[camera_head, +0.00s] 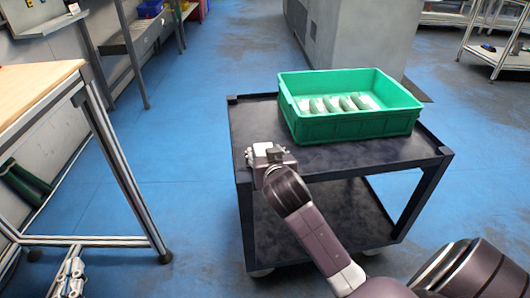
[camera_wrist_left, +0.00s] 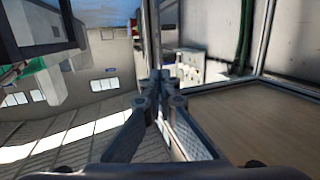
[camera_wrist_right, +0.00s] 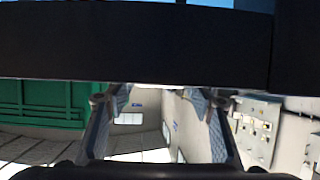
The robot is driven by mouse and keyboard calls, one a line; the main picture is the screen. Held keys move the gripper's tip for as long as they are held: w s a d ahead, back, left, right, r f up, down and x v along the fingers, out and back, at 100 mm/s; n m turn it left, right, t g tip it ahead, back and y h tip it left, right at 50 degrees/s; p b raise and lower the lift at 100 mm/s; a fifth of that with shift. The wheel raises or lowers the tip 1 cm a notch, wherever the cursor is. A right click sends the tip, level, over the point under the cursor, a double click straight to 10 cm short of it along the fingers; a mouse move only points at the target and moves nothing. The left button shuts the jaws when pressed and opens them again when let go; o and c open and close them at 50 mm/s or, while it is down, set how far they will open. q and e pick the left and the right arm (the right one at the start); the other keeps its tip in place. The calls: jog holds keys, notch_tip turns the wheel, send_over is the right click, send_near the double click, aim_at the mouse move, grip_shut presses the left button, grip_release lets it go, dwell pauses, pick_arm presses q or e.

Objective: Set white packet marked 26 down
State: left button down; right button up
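Several pale packets (camera_head: 340,104) lie in a row in the green crate (camera_head: 357,128); their marks are too small to read, so I cannot tell which is 26. My right gripper (camera_head: 266,152) is at the left edge of the dark cart, left of the crate. A small white patch shows at it in the head view; I cannot tell what it is. In the right wrist view the right fingers (camera_wrist_right: 160,103) stand apart with no packet seen between them. My left gripper (camera_head: 72,278) is low at the bottom left, its fingertips (camera_wrist_left: 160,78) together and empty.
The dark cart (camera_head: 350,160) has bare top in front of the crate. A dark bar crosses the right wrist view close to the fingers. A wooden-topped table (camera_head: 35,95) stands at the left, and a grey cabinet (camera_head: 355,40) behind the cart. Blue floor lies between table and cart.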

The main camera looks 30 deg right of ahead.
jog(key=shift+o, duration=0.4)
jog(key=shift+r, duration=0.1)
jog(key=shift+s+a+r, duration=0.1)
pick_arm(q)
jog(key=s+a+f+g+y+p, duration=0.25)
jog(key=s+f+g, duration=0.35)
jog(key=f, duration=0.5)
pick_arm(e)
jog(key=v, duration=0.9)
pick_arm(q)
jog(key=s+a+f+g+p, duration=0.1)
jog(key=s+a+f+g, duration=0.1)
jog(key=s, duration=0.4)
jog(key=s+a+f+g+y+p, duration=0.1)
jog(key=s+a+f+g, duration=0.1)
jog(key=s+f+g, duration=0.2)
jog(key=s, duration=0.2)
jog(key=shift+s+a+f+n+g, duration=0.3)
jog(key=shift+a+g, duration=0.05)
jog(key=shift+g, duration=0.05)
pick_arm(e)
jog(key=s+a+f+n+g+y, duration=0.3)
jog(key=s+a+f, duration=0.3)
jog(key=s+f, duration=0.3)
jog(key=s+a+f+n+g+y, duration=0.2)
jog(key=s+a+f+g, duration=0.3)
jog(key=s+f, duration=0.5)
jog(key=shift+s+a+f+n+y, duration=0.3)
jog(key=shift+s+a+n+y, duration=0.15)
jog(key=shift+s+n, duration=0.6)
